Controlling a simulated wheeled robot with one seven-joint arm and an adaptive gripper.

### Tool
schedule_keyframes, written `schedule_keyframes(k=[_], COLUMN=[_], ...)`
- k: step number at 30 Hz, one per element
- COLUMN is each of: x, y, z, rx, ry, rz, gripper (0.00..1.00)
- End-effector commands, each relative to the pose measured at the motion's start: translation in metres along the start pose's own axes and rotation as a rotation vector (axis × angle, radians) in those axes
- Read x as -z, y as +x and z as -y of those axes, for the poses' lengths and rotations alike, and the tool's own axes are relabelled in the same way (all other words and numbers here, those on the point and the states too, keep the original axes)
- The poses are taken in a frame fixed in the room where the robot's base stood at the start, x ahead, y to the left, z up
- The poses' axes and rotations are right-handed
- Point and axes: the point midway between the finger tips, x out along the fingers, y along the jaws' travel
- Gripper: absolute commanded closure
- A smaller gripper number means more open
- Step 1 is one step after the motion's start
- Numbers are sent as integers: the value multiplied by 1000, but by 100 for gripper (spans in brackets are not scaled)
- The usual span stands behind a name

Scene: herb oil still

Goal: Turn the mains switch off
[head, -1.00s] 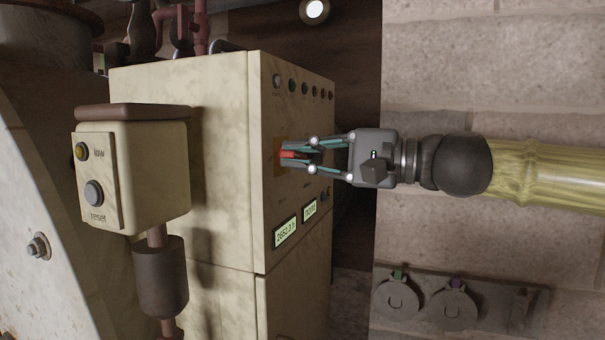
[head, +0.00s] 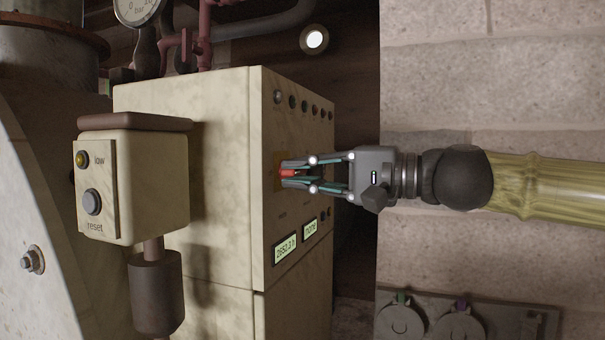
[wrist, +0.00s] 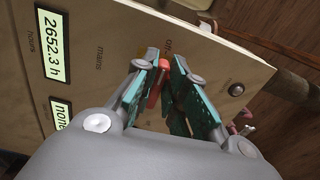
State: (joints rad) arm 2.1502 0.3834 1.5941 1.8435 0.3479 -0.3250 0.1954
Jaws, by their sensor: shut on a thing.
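The mains switch is a red handle (head: 287,173) on a yellow plate (head: 279,158) on the front of the cream cabinet (head: 262,110). My gripper (head: 294,173) reaches it from the right in the head view. Its teal-padded fingers lie on both sides of the handle and are shut on it. In the wrist view the red handle (wrist: 155,86) shows between the two fingers of my gripper (wrist: 163,64). The word "mains" is printed beside it, and small lettering above it is partly covered by the fingers. The handle's exact setting is hard to read.
A row of round indicators (head: 304,105) and two lit displays (head: 285,248) flank the switch on the cabinet. A box with a yellow "low" lamp and a grey "reset" button (head: 92,201) stands nearer on the left. A stone wall (head: 470,70) lies behind my arm.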

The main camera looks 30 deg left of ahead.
Motion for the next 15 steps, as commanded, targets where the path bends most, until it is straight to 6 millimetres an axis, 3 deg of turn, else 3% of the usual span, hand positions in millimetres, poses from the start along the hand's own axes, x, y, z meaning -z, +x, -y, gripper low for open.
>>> schedule_keyframes(k=[1,2,5,15], x=[-1,-1,-1,0], y=[0,0,0,-1], z=[-3,-3,-3,-1], rx=[-3,-3,-3,-1], ry=[0,0,0,1], rz=[3,3,3,1], gripper=[100,83,66,66])
